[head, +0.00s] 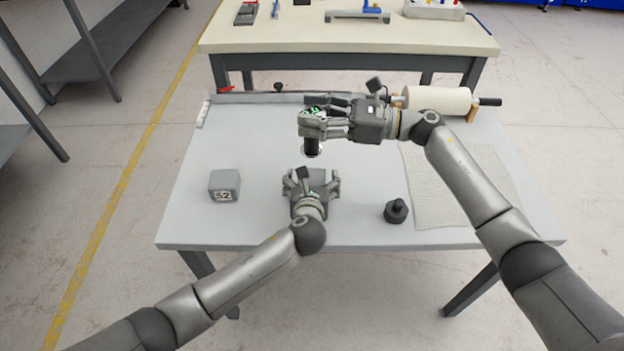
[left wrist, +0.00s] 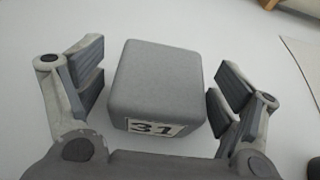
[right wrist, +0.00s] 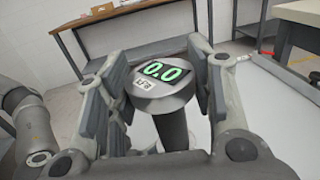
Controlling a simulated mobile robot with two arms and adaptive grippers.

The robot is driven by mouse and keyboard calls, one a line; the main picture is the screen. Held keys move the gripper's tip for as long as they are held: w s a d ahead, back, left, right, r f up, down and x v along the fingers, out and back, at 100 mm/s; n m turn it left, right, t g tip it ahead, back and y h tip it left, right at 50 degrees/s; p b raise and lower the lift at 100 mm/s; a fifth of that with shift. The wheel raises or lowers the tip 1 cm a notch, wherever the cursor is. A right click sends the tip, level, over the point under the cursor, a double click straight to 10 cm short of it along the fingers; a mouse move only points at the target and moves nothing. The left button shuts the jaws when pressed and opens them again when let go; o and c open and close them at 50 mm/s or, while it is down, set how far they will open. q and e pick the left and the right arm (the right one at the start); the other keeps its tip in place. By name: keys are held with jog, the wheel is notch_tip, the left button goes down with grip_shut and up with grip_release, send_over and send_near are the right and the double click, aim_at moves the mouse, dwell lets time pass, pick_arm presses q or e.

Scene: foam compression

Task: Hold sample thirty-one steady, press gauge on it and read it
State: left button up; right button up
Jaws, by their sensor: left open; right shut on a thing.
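Sample thirty-one, a grey foam block (left wrist: 155,80) with a "31" label, sits between the spread fingers of my left gripper (left wrist: 157,88) in the left wrist view, with gaps on both sides. In the head view my open left gripper (head: 311,187) is at the table's middle and hides the sample. My right gripper (head: 322,121) is shut on the gauge (head: 312,148), a dark cylinder with a round head, held upright beyond the left gripper. In the right wrist view the gauge's green display (right wrist: 160,71) reads 0.0. Whether its foot touches anything is unclear.
A grey block labelled 52 (head: 224,185) sits left on the table (head: 250,230). A dark knobbed weight (head: 396,211) is on the right, beside a pale textured sheet (head: 440,190). A cream roller (head: 437,100) lies at the back right. The table's front left is clear.

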aim_at(319, 147)
jog(key=shift+r, duration=0.1)
pick_arm(q)
jog(key=c, duration=1.1)
pick_arm(e)
notch_tip(319, 147, down, 4)
jog(key=m+t, duration=0.1)
jog(key=t, duration=0.1)
jog(key=shift+m+t+h, duration=0.3)
jog(key=shift+m+t, duration=0.1)
jog(key=shift+f, duration=2.2)
